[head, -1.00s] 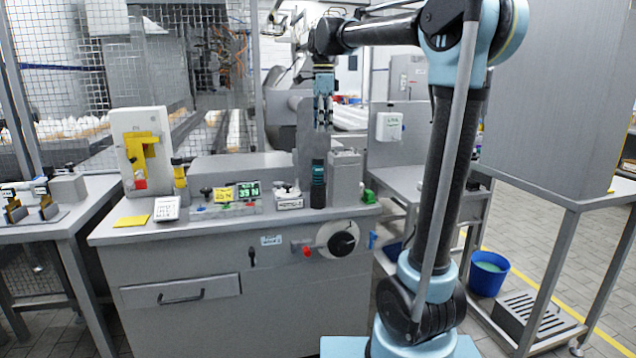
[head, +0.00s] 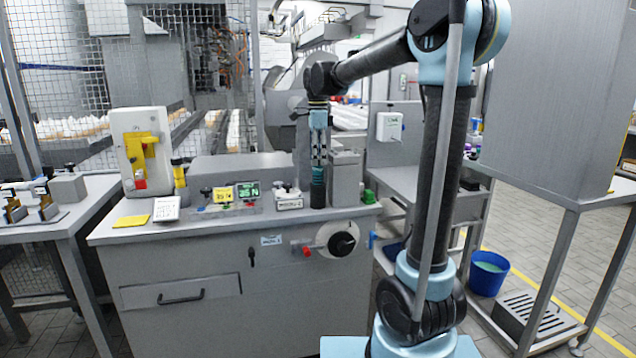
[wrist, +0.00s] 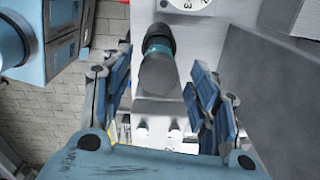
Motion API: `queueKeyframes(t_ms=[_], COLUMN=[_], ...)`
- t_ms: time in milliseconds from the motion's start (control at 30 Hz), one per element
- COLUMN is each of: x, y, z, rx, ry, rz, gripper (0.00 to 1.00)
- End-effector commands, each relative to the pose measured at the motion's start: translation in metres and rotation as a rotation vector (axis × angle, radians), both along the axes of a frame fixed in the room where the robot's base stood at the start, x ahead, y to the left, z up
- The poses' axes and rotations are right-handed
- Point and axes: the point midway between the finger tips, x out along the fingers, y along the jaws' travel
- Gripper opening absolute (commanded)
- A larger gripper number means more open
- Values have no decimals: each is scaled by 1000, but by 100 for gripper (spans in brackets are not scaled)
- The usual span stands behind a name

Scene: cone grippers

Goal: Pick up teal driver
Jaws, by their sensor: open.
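The teal driver (head: 318,190) stands upright on the grey cabinet top, with a dark body and a teal band. It also shows in the wrist view (wrist: 158,58), seen from above. My gripper (head: 319,158) points down right over the driver in the head view, and its fingers hide the driver's top. In the wrist view my gripper (wrist: 160,95) is open, with one blue-grey finger on each side of the driver and a gap on both sides. I cannot tell how far down the fingers reach along it.
A grey block (head: 345,178) stands close to the right of the driver. A small white box (head: 289,200) and a display (head: 248,192) sit to its left. A tall grey panel rises behind it. A yellow pad (head: 131,221) lies at the left, with clear top near the front edge.

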Motion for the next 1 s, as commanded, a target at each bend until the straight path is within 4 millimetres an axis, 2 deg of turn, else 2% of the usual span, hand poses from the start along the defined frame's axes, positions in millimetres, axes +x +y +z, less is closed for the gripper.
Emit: queueKeyframes(t_ms=[167,500,833,867,1000], x=[0,-1,-1,-1,-1], y=[0,1,1,1,1], z=[-9,-50,-56,-56,-56], rx=[0,0,0,0,0], ry=[0,0,0,0,0], rz=[0,0,0,0,0], gripper=[55,55,55,50,18])
